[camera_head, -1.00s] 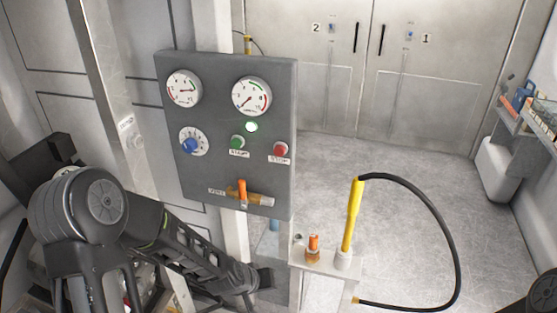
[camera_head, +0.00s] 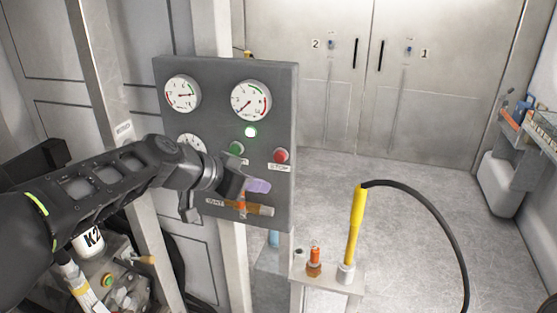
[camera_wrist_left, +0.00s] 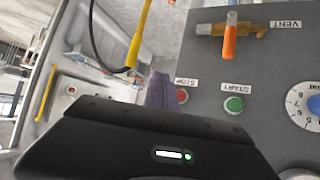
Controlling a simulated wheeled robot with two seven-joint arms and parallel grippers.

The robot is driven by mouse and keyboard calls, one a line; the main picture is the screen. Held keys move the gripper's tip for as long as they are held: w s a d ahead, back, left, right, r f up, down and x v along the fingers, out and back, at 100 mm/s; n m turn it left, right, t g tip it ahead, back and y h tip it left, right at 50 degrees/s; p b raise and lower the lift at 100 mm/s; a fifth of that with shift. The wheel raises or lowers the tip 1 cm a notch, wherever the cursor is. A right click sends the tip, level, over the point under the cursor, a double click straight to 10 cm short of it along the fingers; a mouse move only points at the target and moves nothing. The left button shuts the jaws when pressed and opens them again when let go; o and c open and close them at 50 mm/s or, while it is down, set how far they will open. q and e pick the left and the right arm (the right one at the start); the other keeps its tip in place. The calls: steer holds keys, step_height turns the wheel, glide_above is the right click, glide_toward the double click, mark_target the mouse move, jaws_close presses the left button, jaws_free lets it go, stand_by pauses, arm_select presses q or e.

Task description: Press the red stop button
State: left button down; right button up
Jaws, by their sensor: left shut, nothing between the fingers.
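The red stop button (camera_head: 281,156) is on the right side of the grey control panel (camera_head: 215,75), above a STOP label. It also shows in the left wrist view (camera_wrist_left: 182,95), where the panel appears upside down. My left gripper (camera_head: 259,186) is shut and empty in front of the panel, below and left of the stop button. Its purple fingertips (camera_wrist_left: 160,92) look beside the button in the left wrist view, and I see no clear contact. The green start button (camera_head: 236,149) is left of the stop button. My right gripper is out of view.
An orange vent lever (camera_head: 242,205) is low on the panel, partly behind my left gripper. A yellow nozzle (camera_head: 355,225) with a black hose stands at lower right. The floor behind is clear.

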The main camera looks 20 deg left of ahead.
mark_target(279, 157)
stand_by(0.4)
arm_select(q)
steer(key=w+p, duration=0.6)
steer(key=w, duration=0.2)
steer(key=shift+w, duration=0.4)
steer(key=shift+w+a+f, duration=0.1)
steer(key=shift+w, duration=0.05)
stand_by(1.7)
steer(key=shift+w, duration=0.3)
